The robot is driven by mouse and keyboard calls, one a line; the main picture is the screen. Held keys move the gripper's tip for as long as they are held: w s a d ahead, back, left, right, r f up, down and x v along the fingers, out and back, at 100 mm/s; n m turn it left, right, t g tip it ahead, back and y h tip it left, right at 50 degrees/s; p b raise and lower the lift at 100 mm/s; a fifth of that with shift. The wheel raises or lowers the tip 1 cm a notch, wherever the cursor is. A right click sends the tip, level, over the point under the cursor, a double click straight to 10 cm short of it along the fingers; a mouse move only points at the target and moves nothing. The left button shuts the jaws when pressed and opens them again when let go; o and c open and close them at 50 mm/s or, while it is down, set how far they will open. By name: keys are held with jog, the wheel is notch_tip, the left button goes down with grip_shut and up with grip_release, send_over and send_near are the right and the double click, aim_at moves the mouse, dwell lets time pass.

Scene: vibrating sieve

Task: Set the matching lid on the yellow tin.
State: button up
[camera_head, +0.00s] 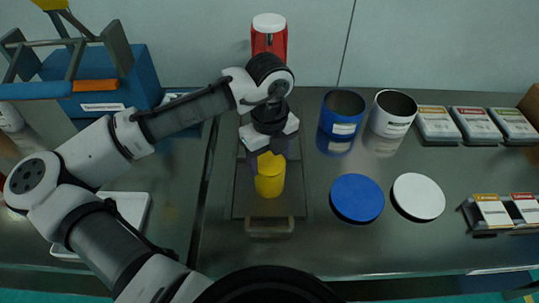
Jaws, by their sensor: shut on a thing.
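The yellow tin (269,187) stands upright on a dark tray in the middle of the bench. My gripper (270,160) points down over the tin's top. It is shut on a yellow lid (270,163), which shows between the fingers directly above the tin's body. The gripper partly hides the lid and the tin's rim, so I cannot tell whether the lid touches the rim or sits a little above it.
A blue lid (357,198) and a white lid (418,196) lie flat at right. Behind them stand an open blue tin (341,114) and an open white tin (392,113). A red bottle (269,38) stands behind my gripper. Labelled boxes (437,123) line the right; a blue toolbox (103,84) is at left.

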dwell(0.4)
jog(key=o, duration=1)
jog(key=shift+o, duration=0.2)
jog(key=shift+r+p, duration=3.4)
jog(key=shift+r, duration=0.6)
jog(key=shift+f, duration=0.1)
